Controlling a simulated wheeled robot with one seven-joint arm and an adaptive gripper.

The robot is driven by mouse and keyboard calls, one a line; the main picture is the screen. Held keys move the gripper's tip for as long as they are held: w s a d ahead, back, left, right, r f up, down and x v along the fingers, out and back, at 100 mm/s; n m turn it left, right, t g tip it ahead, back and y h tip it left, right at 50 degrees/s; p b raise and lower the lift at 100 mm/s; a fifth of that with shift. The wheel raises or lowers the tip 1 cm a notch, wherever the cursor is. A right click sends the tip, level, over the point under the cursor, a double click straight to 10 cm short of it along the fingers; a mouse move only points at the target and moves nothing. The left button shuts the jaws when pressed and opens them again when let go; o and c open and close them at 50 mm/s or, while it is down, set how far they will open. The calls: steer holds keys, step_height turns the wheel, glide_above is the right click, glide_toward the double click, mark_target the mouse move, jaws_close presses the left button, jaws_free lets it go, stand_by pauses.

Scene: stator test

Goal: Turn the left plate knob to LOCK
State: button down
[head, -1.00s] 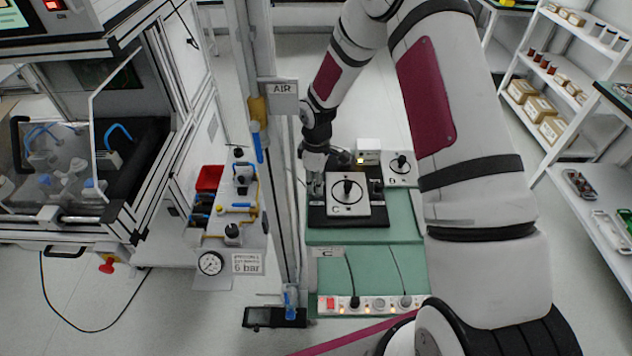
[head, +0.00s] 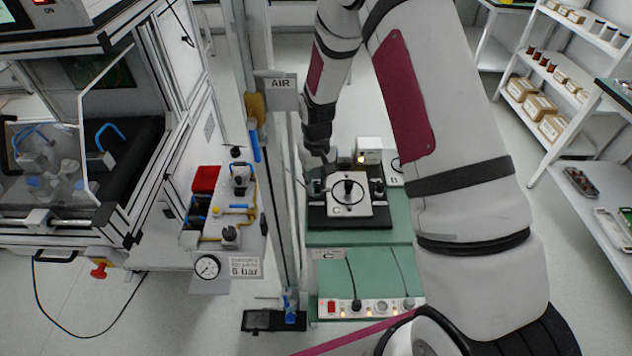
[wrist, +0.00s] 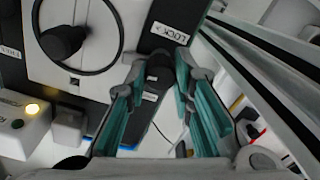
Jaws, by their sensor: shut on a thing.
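The white square plate (head: 362,206) with a black ring and central black knob sits on a black base (head: 350,223) on the green bench. My gripper (head: 317,180) is low at the plate's left side. In the wrist view its teal-padded fingers (wrist: 160,78) are shut on the black left plate knob (wrist: 160,67), beside the plate. The LOCK label (wrist: 170,32) is near that knob. The FREE label (wrist: 11,52) is at the far left. The knob's pointing direction cannot be told. In the head view my gripper mostly hides this knob.
A right-hand knob (head: 378,186) is across the plate. Behind stands a small white box (head: 369,149) with a lit yellow lamp. An upright metal post (head: 283,200) with an AIR sign (head: 278,83) rises close left of the bench.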

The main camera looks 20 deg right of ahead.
mark_target(316, 184)
steer(key=shift+m, duration=1.1)
steer(key=c, duration=1.4)
jaws_free()
steer(key=shift+o, duration=0.2)
steer(key=shift+r, duration=0.1)
step_height(316, 184, up, 12)
